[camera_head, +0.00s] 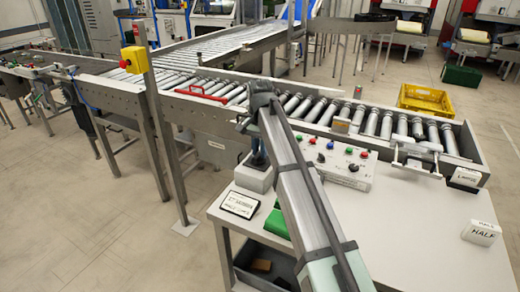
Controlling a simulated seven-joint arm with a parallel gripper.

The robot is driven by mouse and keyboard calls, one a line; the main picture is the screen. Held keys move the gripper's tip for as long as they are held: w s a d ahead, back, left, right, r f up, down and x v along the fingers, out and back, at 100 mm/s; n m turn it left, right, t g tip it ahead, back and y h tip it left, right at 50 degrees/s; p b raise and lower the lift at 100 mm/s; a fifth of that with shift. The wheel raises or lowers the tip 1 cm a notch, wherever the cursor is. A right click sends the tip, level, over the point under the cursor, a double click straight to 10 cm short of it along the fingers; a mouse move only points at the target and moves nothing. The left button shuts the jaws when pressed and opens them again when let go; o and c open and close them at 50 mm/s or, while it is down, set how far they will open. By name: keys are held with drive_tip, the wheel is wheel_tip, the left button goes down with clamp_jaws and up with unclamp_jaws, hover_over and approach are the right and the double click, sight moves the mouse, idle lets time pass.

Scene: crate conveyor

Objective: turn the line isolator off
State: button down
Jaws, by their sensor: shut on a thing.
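My arm reaches from the bottom edge to the middle, and its far end bends down at the table's left side. My gripper (258,157) is a small dark shape there, partly hidden by my arm. It is shut at the top of a pale grey block (254,179), which I take for the line isolator. The isolator's handle and its setting cannot be made out. To the right, a grey control box (340,160) carries red, green and blue buttons and dark knobs.
A roller conveyor (312,82) runs behind the table (450,238), with a red handle-like bar (203,94) on it. A yellow crate (426,97) lies beyond. The table's front right is clear.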

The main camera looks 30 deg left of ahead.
drive_tip(key=shift+n, duration=0.3)
drive_tip(key=n, duration=0.3)
drive_tip(key=shift+a+n, duration=0.1)
drive_tip(key=shift+n, duration=0.2)
drive_tip(key=n, duration=0.4)
drive_tip(key=shift+s+a+n, duration=0.1)
drive_tip(key=shift+a+n, duration=0.05)
drive_tip(key=shift+n, duration=0.15)
drive_tip(key=n, duration=0.4)
drive_tip(key=shift+s+n, duration=0.15)
drive_tip(key=shift+n, duration=0.15)
drive_tip(key=shift+s+a+n, duration=0.1)
drive_tip(key=shift+n, duration=2)
drive_tip(key=c, duration=1)
unclamp_jaws()
